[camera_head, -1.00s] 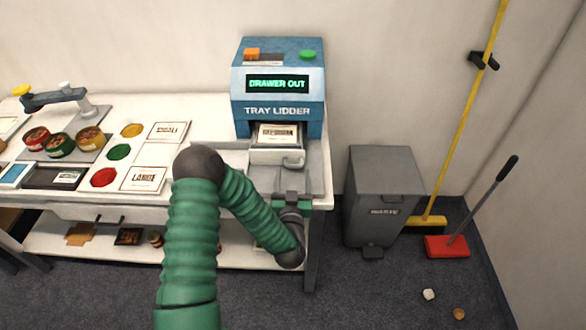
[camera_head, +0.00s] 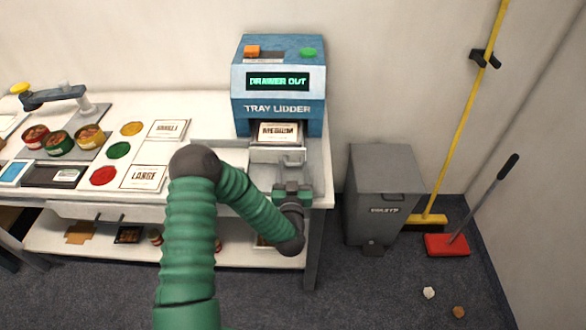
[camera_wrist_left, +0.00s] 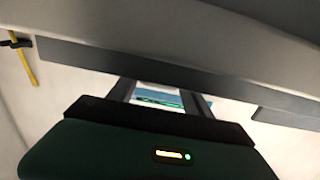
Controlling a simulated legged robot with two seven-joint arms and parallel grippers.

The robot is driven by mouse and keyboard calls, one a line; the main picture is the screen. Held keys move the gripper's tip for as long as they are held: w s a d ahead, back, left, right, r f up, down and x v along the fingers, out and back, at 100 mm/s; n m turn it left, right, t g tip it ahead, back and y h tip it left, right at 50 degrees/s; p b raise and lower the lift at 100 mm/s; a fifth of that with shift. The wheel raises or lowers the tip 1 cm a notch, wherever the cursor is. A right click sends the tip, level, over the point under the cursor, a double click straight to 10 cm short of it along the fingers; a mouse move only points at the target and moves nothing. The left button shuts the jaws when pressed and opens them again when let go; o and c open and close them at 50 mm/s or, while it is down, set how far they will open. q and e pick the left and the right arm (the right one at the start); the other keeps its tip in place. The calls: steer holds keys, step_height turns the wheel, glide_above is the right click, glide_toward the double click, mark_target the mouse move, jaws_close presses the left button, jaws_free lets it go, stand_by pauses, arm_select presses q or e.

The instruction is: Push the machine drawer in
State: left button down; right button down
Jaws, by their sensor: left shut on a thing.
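The blue tray lidder machine (camera_head: 277,88) stands at the right end of the table, and its green display (camera_head: 277,81) reads "DRAWER OUT". Its pale drawer (camera_head: 268,155) sticks out at the front, with a tray marked "MEDIUM" (camera_head: 278,131) in it. My left gripper (camera_head: 292,174) is at the drawer's front right, shut on the drawer handle, which it mostly hides. In the left wrist view the two fingers (camera_wrist_left: 162,97) show under a large grey surface, and the grip itself is not clear. My right gripper is not in view.
The white table (camera_head: 215,165) holds "SMALL" and "LARGE" cards, coloured discs and several tins on the left. A grey waste bin (camera_head: 385,190) stands on the floor right of the table. A yellow-handled broom (camera_head: 465,115) and a red dustpan (camera_head: 447,245) are further right.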

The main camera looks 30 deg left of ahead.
mark_target(292, 158)
arm_select(q)
steer(key=shift+x, duration=2.2)
steer(key=shift+s+a, duration=0.1)
steer(key=shift+a, duration=0.05)
steer(key=c, duration=0.7)
jaws_free()
steer(key=shift+s+r, duration=0.1)
steer(key=shift+s, duration=0.2)
steer(key=shift+d+b+v, duration=0.2)
steer(key=shift+b+v, duration=1.1)
steer(key=shift+v, duration=6.95)
